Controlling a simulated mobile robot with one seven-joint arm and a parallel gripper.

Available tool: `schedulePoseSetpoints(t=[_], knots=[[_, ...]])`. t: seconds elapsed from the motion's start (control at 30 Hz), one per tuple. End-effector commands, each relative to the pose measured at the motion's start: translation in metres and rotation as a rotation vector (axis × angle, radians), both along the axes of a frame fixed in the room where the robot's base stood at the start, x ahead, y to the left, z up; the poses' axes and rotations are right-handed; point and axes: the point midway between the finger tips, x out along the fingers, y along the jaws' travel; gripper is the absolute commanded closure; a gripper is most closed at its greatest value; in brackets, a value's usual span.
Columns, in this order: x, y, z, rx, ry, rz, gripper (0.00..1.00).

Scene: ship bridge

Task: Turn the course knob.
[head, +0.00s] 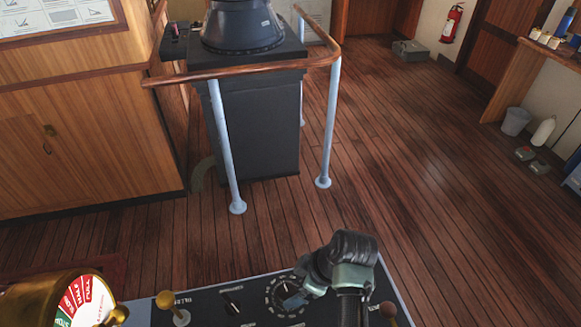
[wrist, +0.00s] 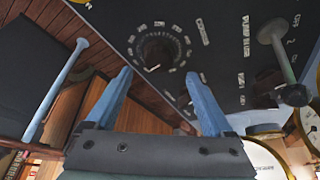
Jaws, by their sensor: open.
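The course knob (wrist: 158,50) is a dark round knob inside a ring of white marks on the black console panel. In the head view the marked ring (head: 271,297) shows around it, and my gripper hides most of the knob. My gripper (head: 293,296) is over the dial, pointing down at the panel. In the wrist view its two blue fingers (wrist: 158,76) are spread apart with nothing between them, and the knob lies just beyond the tips. I cannot tell whether a finger touches it.
A smaller black knob (head: 232,301) and a brass-topped lever (head: 170,303) stand left of the dial. A brown-knobbed lever (head: 388,311) stands right. A brass telegraph (head: 40,305) fills the lower left corner. Beyond the console, a railed pedestal (head: 255,130) stands on open wooden floor.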

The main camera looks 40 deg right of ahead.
Motion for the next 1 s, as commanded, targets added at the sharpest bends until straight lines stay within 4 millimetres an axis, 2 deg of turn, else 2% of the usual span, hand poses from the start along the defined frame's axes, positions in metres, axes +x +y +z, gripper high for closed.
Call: schedulePoseSetpoints(t=[0.1, 0.3, 0.73, 1.0], knots=[[0.007, 0.005, -0.019, 0.003, 0.003, 0.002, 0.14], [0.015, 0.008, -0.039, 0.000, 0.000, 0.002, 0.14], [0.018, 0.009, -0.047, -0.002, -0.001, 0.000, 0.14], [0.018, 0.009, -0.047, -0.002, -0.001, 0.000, 0.62]])
